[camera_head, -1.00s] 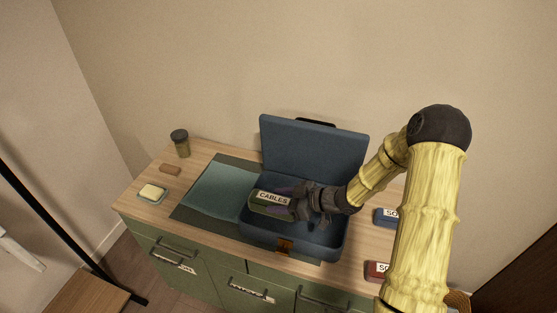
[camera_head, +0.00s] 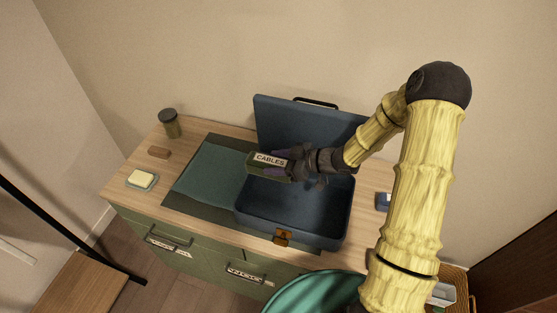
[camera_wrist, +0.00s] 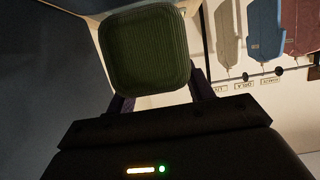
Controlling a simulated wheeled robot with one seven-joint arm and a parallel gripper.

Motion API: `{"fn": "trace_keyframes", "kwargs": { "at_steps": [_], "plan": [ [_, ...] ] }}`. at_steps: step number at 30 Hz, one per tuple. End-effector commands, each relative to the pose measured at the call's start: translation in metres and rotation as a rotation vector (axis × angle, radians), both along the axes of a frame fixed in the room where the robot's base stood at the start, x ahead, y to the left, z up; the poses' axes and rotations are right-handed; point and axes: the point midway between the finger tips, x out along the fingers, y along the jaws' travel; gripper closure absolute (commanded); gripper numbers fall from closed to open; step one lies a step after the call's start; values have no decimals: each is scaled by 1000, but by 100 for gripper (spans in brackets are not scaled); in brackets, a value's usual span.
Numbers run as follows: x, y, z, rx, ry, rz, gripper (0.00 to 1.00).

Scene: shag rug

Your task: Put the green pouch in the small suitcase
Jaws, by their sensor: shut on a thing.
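The green pouch (camera_head: 262,165), labelled "CABLES", is held by my gripper (camera_head: 283,165) above the left part of the small suitcase. In the wrist view the ribbed dark green pouch (camera_wrist: 147,50) sits between the two fingers (camera_wrist: 160,98). The small suitcase (camera_head: 325,228) is blue and stands open on the cabinet top, its lid raised at the back and an orange-brown latch at the front. Its visible interior looks empty. Part of the inside is hidden by my gripper and the pouch.
A teal folded sheet (camera_head: 208,180) lies on a dark mat left of the suitcase. A jar (camera_head: 169,123), a small brown block (camera_head: 159,153) and a soap dish (camera_head: 142,181) are further left. A blue labelled item (camera_head: 383,201) is at right. A teal round object (camera_head: 315,293) is in front.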

Motion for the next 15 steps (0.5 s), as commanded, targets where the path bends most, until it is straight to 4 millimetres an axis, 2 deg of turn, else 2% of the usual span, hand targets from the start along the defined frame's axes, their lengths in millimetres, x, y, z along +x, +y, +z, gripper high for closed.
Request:
{"fn": "trace_keyframes", "kwargs": {
  "at_steps": [15],
  "plan": [
    [2,-5,-27,1,0,-10,74]
  ]
}}
